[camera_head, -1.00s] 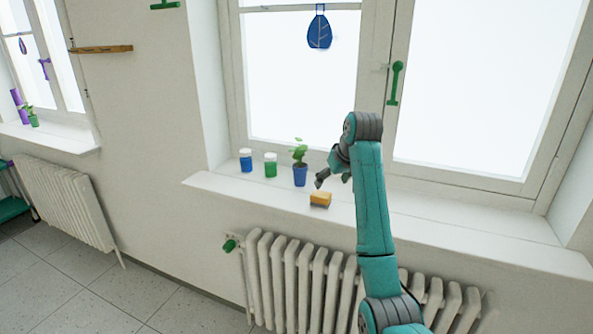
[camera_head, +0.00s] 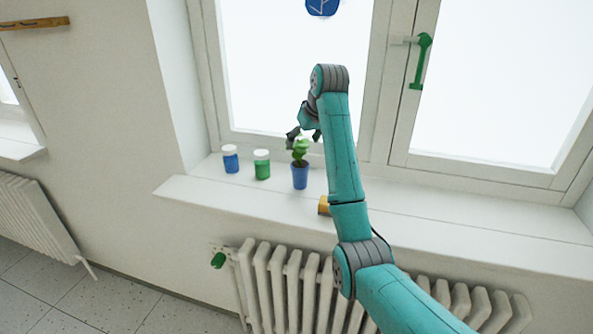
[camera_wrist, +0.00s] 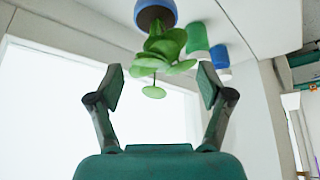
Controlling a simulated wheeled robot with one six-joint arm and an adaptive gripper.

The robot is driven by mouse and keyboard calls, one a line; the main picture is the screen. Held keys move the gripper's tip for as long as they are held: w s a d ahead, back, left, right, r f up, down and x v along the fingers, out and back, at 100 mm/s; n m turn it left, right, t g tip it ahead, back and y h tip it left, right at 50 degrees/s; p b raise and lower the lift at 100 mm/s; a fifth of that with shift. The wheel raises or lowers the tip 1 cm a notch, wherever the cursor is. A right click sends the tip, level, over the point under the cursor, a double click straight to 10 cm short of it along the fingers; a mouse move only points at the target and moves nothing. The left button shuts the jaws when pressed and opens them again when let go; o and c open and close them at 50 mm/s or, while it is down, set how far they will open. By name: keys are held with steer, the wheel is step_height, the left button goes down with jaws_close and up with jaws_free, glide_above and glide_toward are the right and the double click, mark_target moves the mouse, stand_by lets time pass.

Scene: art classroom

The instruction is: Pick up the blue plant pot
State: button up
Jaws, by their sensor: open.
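The blue plant pot (camera_head: 300,178) stands upright on the white windowsill, with a green leafy plant (camera_head: 300,150) in it. My gripper (camera_head: 303,137) is above the pot, at the height of the plant's top, with its fingers spread. Part of it is hidden behind my arm. In the wrist view the pot (camera_wrist: 155,14) is at the top edge, upside down in the picture and partly cut off. The plant's leaves (camera_wrist: 160,55) hang toward the space between the fingertips of my open gripper (camera_wrist: 160,88). Nothing is held.
A green jar (camera_head: 262,166) and a blue jar (camera_head: 231,160), both white-lidded, stand left of the pot. A yellow sponge (camera_head: 323,206) lies to its right, partly hidden by my arm. The window (camera_head: 395,130) is close behind, and a radiator (camera_head: 290,290) is below the sill (camera_head: 200,188).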

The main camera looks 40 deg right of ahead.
mark_target(298, 155)
steer(key=shift+s+x, duration=0.1)
steer(key=shift+x, duration=2.05)
steer(key=shift+s+x, duration=0.15)
steer(key=shift+x, duration=1.95)
steer(key=shift+d+f, duration=0.15)
jaws_close()
